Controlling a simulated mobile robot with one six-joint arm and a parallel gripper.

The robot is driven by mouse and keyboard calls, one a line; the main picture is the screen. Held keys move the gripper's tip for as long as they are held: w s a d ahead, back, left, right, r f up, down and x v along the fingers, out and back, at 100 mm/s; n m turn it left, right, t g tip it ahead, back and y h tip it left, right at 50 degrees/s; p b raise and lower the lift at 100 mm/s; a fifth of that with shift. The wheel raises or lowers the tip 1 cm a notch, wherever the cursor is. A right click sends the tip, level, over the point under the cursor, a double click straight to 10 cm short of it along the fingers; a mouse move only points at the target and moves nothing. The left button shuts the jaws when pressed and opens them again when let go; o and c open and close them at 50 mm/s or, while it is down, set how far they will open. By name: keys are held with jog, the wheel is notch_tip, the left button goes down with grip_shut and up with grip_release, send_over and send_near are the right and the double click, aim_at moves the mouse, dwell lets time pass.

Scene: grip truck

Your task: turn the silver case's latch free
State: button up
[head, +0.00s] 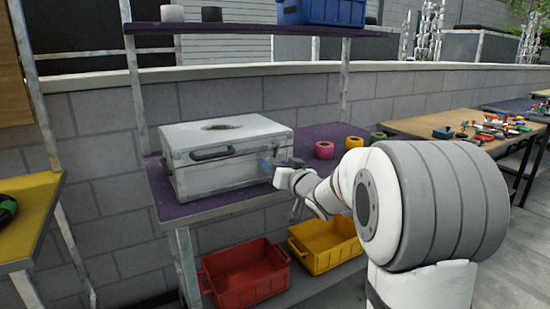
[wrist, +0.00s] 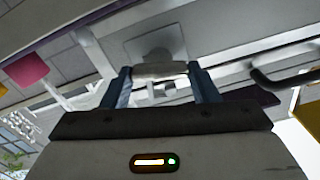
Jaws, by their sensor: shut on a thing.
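The silver case (head: 225,178) sits closed on the purple shelf, with a dark handle (head: 212,153) on its front. In the wrist view the case front (wrist: 225,72) fills the upper part, and the handle (wrist: 285,80) is at the right. My gripper (head: 270,166) is at the right end of the case front. In the wrist view its two blue fingers stand on either side of the silver latch (wrist: 160,70), shut on it. In the head view the latch is hidden behind my gripper.
Pink and yellow tape rolls (head: 324,150) stand on the purple shelf (head: 165,203) right of the case. A red crate (head: 245,278) and a yellow crate (head: 327,243) are below. An upper shelf (head: 250,29) is overhead. A tool-covered table (head: 440,122) stands farther right.

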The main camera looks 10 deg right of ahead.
jog(key=m+p, duration=0.3)
jog(key=p, duration=0.1)
jog(key=shift+r+m, duration=0.25)
jog(key=shift+m, duration=0.15)
jog(key=m+p, duration=0.3)
jog(key=shift+f+m, duration=0.1)
jog(key=shift+m, duration=0.2)
jog(key=m+p, duration=0.3)
jog(key=shift+f+m, duration=0.1)
jog(key=shift+m, duration=0.2)
jog(key=shift+d+f+m+p, duration=0.1)
jog(key=shift+f+m+p, duration=0.1)
jog(key=shift+m+p, duration=1.4)
jog(key=shift+m+b, duration=0.4)
jog(key=shift+m, duration=0.1)
jog(key=o, duration=1)
